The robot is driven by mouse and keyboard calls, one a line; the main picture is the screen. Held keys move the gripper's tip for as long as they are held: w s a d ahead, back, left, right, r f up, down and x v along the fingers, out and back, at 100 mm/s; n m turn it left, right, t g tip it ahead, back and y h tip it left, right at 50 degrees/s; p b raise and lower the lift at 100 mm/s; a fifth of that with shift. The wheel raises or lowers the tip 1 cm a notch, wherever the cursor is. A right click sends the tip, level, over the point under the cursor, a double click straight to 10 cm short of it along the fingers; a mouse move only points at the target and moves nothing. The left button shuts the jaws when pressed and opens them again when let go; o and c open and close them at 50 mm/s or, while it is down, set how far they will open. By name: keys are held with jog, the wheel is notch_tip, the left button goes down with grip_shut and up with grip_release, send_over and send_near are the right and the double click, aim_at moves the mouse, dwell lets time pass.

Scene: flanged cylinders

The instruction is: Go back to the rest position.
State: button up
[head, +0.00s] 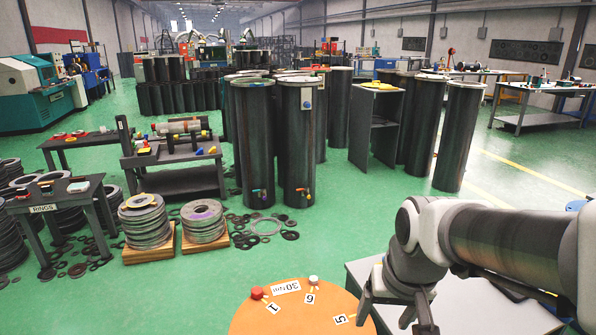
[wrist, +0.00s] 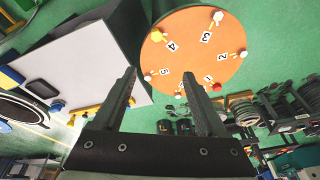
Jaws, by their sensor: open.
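My gripper (head: 396,316) is at the lower right in the head view, beside the round orange disc (head: 255,322). In the wrist view my gripper (wrist: 158,78) has its two fingers wide apart with nothing between them. The disc shows there too (wrist: 185,50), with numbered labels and small bolt-like pieces around its rim. A red piece (head: 257,293) is by label 1 and a white piece (head: 314,281) is by label 6. In the wrist view a yellow piece (wrist: 159,37) is by label 4. The gripper appears apart from the disc.
A grey-topped table (head: 447,305) stands under my arm at the right. Tall black flanged cylinders (head: 298,145) stand beyond the disc. Stacks of rings (head: 145,220) on wooden pallets and a rings table (head: 55,195) are at the left.

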jog(key=s+r+n+t+p, duration=0.1)
jog(key=s+r+t, duration=0.1)
jog(key=s+r, duration=0.5)
jog(key=shift+s+d+r+p, duration=0.15)
jog(key=shift+s+r+p, duration=0.2)
jog(key=shift+r, duration=0.2)
jog(key=shift+s, duration=0.1)
